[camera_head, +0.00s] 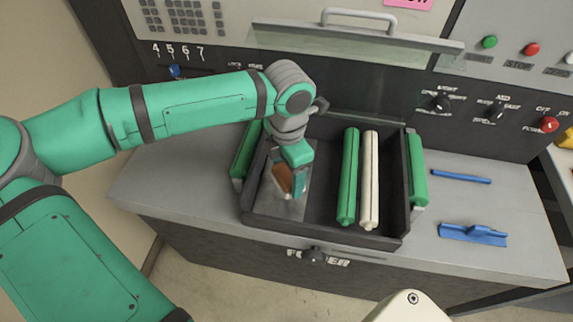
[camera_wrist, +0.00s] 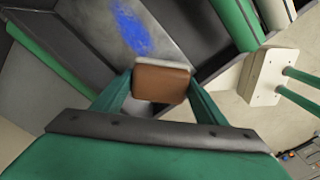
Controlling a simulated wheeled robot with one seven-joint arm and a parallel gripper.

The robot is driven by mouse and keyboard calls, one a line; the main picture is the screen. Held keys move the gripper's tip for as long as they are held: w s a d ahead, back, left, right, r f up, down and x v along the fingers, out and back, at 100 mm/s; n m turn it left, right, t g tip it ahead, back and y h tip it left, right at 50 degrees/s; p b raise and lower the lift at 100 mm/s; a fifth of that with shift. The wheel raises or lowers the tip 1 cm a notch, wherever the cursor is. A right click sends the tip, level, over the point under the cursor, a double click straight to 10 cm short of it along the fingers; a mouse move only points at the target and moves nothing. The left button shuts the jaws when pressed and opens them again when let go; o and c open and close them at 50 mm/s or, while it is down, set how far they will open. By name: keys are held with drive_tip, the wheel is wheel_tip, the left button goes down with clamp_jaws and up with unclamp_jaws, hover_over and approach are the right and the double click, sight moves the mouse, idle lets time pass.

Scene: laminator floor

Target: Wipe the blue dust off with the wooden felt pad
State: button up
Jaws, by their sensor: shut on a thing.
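My gripper (camera_head: 287,180) is shut on the wooden felt pad (camera_head: 281,178), inside the left part of the black tray (camera_head: 325,233). In the wrist view the pad (camera_wrist: 161,84) is a brown block with a pale felt edge, held between my green fingers. The blue dust (camera_wrist: 131,27) is a streak on a grey metal plate (camera_wrist: 92,18), just beyond the pad. In the head view the plate (camera_head: 293,207) lies in the tray, and my arm and gripper hide the dust. I cannot tell whether the felt touches the plate.
A green roller (camera_head: 348,178) and a cream roller (camera_head: 369,180) lie in the tray's right part. Green rollers flank the tray outside. A blue rod (camera_head: 461,177) and a blue tool (camera_head: 473,234) lie on the grey bench at right. A raised clear guard (camera_head: 350,43) stands behind.

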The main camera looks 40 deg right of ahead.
drive_tip(key=shift+w+d+f, duration=0.2)
drive_tip(key=shift+w+d, duration=0.1)
drive_tip(key=shift+d, duration=0.25)
drive_tip(key=shift+w+d+f, duration=0.2)
drive_tip(key=shift+w+d, duration=0.1)
drive_tip(key=shift+d, duration=0.25)
drive_tip(key=shift+d+f, duration=0.1)
drive_tip(key=shift+f, duration=0.15)
drive_tip(key=shift+w+f, duration=0.15)
drive_tip(key=shift+f, duration=1.25)
drive_tip(key=shift+w+f, duration=0.1)
drive_tip(key=shift+f, duration=1.25)
drive_tip(key=shift+a, duration=0.2)
drive_tip(key=shift+s+f, duration=0.1)
drive_tip(key=shift+s, duration=0.05)
drive_tip(key=shift+w+f, duration=0.2)
drive_tip(key=shift+f, duration=0.7)
